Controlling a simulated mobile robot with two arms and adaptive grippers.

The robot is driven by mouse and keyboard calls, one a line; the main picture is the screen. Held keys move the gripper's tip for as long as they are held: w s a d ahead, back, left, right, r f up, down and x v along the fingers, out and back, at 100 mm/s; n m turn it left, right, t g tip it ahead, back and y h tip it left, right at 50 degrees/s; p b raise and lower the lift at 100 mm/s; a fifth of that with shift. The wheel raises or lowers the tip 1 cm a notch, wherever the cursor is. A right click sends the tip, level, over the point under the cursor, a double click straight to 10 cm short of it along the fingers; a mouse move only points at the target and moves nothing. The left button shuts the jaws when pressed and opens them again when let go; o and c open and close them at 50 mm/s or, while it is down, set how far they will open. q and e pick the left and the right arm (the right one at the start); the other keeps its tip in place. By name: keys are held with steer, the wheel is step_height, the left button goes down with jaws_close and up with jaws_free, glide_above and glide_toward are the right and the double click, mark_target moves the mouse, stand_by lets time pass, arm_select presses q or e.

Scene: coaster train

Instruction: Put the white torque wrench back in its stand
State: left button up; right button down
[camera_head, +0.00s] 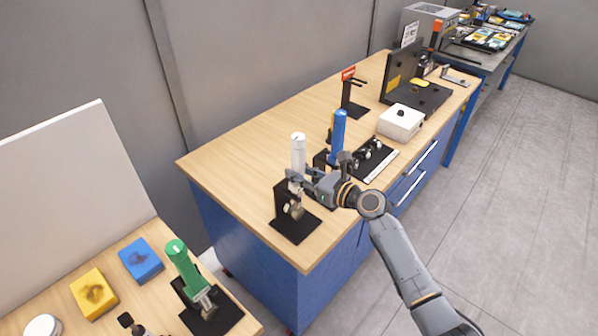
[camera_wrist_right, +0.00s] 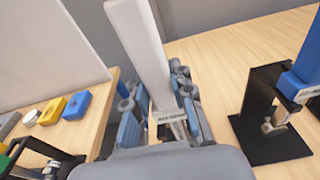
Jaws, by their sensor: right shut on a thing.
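The white torque wrench (camera_head: 298,152) is upright at the near left corner of the wooden workbench. My right gripper (camera_head: 303,180) is shut around its middle; the white handle (camera_wrist_right: 140,45) also rises between the fingers (camera_wrist_right: 165,115) in the right wrist view. The black stand (camera_head: 292,227) is directly below and around the wrench's lower end, where a metal head shows in front of its upright plate. Gripper and wrench cover part of the stand, so I cannot tell whether the wrench rests in it. My left gripper is out of view.
A blue wrench (camera_head: 338,135) stands in a black stand close to the right. A green wrench (camera_head: 184,262) is in its stand on the near left table, beside blue (camera_head: 141,260) and yellow (camera_head: 94,294) blocks. A white box (camera_head: 400,122) is farther back.

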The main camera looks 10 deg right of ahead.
steer(key=shift+f+b, duration=0.6)
stand_by(1.0)
steer(key=c, duration=1.1)
jaws_free()
steer(key=shift+f, duration=0.1)
